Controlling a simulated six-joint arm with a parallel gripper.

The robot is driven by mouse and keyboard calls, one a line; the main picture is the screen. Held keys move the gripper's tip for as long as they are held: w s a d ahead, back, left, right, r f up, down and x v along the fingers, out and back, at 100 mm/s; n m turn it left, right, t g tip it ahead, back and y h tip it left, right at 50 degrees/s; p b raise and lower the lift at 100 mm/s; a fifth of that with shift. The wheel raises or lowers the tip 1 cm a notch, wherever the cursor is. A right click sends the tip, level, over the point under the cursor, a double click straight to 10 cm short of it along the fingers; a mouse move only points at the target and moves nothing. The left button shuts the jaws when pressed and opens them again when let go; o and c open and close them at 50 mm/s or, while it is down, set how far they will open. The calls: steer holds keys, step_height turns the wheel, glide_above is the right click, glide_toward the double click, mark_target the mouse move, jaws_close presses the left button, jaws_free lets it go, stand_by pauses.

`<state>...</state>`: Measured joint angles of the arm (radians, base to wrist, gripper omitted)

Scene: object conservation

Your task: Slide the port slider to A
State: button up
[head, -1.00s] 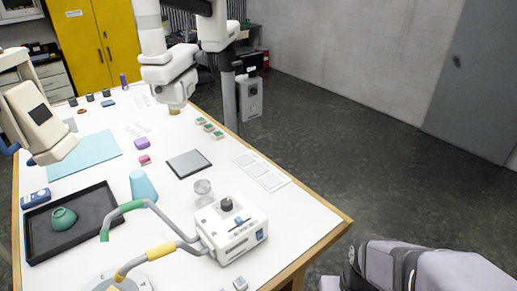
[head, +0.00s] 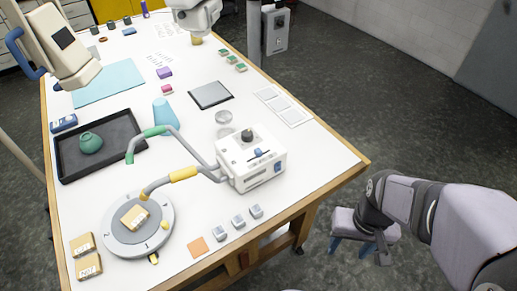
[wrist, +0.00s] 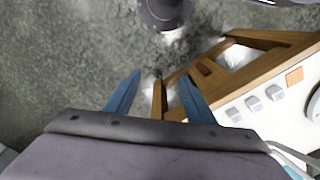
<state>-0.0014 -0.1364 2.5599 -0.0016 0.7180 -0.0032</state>
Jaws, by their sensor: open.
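A white control box (head: 250,165) stands near the right edge of the table. It has a dark knob (head: 247,135), a small blue slider (head: 258,152) on top and a blue switch (head: 279,168) on its side. The letter markings are too small to read. My gripper (head: 360,250) is off the table's right side, to the right of the box and apart from it. In the wrist view its two blue fingers (wrist: 160,76) are spread with nothing between them, over the floor. The box is not clearly visible in that view.
Two pipes, green (head: 154,132) and yellow (head: 184,174), run from the box. A round turntable (head: 112,232) bears a tan block. Several grey cubes (head: 238,221) and an orange square (head: 198,247) lie near the front edge. The wooden table edge (head: 330,185) lies between my gripper and the box.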

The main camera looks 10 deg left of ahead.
steer(key=shift+c, duration=0.4)
steer(key=c, duration=0.3)
steer(key=n+t+y+b, duration=0.3)
steer(key=n+b, duration=0.6)
steer(key=b, duration=0.2)
glide_toward(258, 150)
steer(key=f, duration=0.1)
steer(key=shift+w+a, duration=0.1)
steer(key=shift+w, duration=0.05)
steer(key=shift+f, duration=0.15)
steer(key=shift+p+x, duration=1.1)
steer(key=shift+x, duration=2.4)
steer(key=shift+c, duration=0.4)
